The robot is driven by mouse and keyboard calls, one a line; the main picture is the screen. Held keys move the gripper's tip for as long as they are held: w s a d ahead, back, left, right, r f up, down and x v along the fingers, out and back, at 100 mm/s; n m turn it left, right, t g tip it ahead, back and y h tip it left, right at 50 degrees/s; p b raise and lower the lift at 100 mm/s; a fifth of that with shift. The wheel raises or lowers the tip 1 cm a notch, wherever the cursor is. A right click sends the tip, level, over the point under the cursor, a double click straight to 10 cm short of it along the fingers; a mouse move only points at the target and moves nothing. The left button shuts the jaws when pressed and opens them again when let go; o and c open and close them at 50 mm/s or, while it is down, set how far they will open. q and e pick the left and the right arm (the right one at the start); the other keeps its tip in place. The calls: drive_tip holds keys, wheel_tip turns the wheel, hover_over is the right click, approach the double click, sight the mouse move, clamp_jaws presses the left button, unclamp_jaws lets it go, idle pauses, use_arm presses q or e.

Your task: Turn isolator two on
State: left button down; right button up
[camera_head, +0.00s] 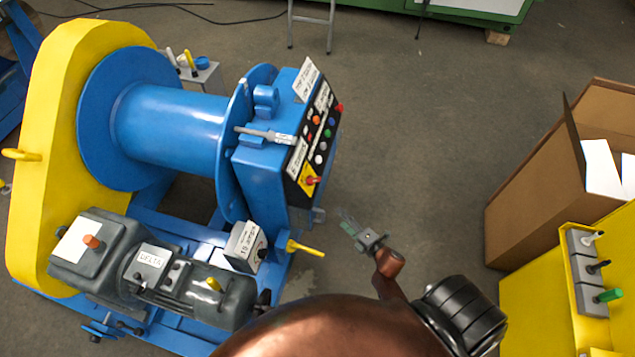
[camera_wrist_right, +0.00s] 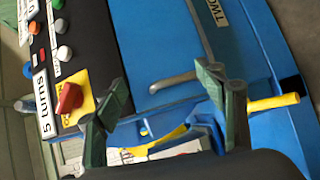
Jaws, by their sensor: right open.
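A red rotary switch on a yellow plate (camera_head: 310,180) sits at the lower end of the black control panel on the blue machine. It also shows at the left of the right wrist view (camera_wrist_right: 70,98), beside a "5 TURNS" label. A "TWO" label (camera_wrist_right: 208,12) is on the blue surface at the top of that view. Which part is isolator two I cannot tell for certain. My right gripper (camera_head: 350,222) is open and empty, right of the blue cabinet. In the wrist view its fingers (camera_wrist_right: 163,102) stand apart before the blue surface. My left gripper is out of view.
A yellow lever (camera_head: 305,248) sticks out low on the machine, near the right gripper; a grey lever (camera_wrist_right: 172,82) shows between its fingers. A cardboard box (camera_head: 530,190) and a yellow stand with switches (camera_head: 530,285) are at right. The floor between is clear.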

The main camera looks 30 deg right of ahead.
drive_tip(key=w+r+n+t+y, duration=0.2)
drive_tip(key=w+r+n+y, duration=0.15)
drive_tip(key=r+n, duration=0.65)
drive_tip(key=n+b, duration=0.1)
approach(317, 181)
drive_tip(key=w, duration=0.2)
drive_tip(key=shift+n+y, duration=0.3)
drive_tip(key=shift+y, duration=0.15)
drive_tip(key=x, duration=0.6)
drive_tip(key=shift+w+f, duration=0.2)
drive_tip(key=shift+w, duration=0.05)
drive_tip(key=shift+w+a, duration=0.15)
drive_tip(key=shift+w, duration=0.25)
drive_tip(key=c, duration=0.5)
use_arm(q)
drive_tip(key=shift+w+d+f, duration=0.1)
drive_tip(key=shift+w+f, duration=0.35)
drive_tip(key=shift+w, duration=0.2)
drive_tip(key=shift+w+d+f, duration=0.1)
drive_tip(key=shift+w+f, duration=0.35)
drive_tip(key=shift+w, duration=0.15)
use_arm(e)
drive_tip(key=c, duration=0.6)
